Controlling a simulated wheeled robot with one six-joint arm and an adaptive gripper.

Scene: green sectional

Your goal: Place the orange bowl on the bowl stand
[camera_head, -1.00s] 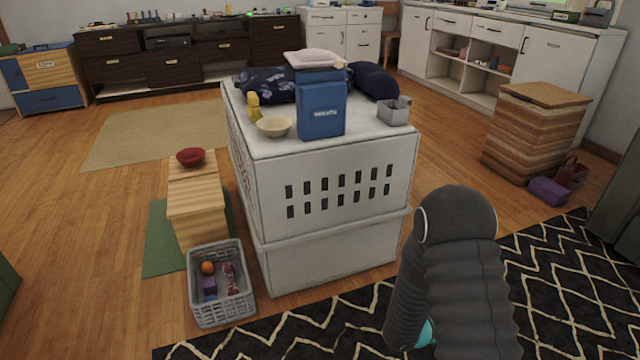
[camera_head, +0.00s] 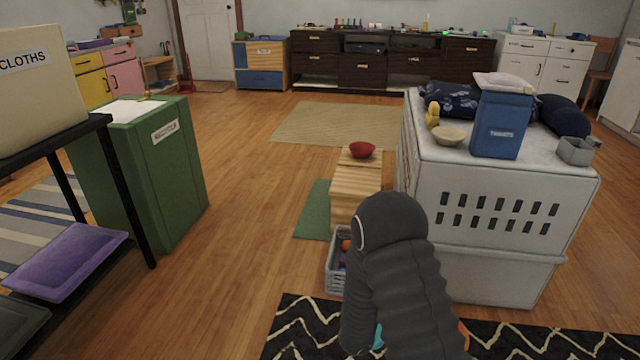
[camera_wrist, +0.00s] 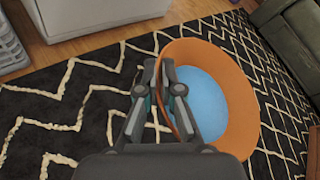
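The orange bowl (camera_wrist: 240,95), with a pale blue inside, shows in the wrist view, tilted on its side over the patterned rug. My gripper (camera_wrist: 163,85) is shut on its near rim, one finger on each side of the wall. In the head view my dark arm hides most of the bowl; a small orange sliver (camera_head: 464,335) shows at its right edge. A light wooden stepped stand (camera_head: 355,190) stands left of the white crate, with a red bowl (camera_head: 362,150) on top. I cannot tell for sure whether this is the bowl stand.
The white crate (camera_head: 490,200) bears a cream bowl (camera_head: 449,136), a blue box (camera_head: 500,125) and cushions. A grey basket (camera_head: 335,268) sits before the wooden stand. A green cabinet (camera_head: 160,170) and black shelf (camera_head: 140,225) stand left. Wood floor between is clear.

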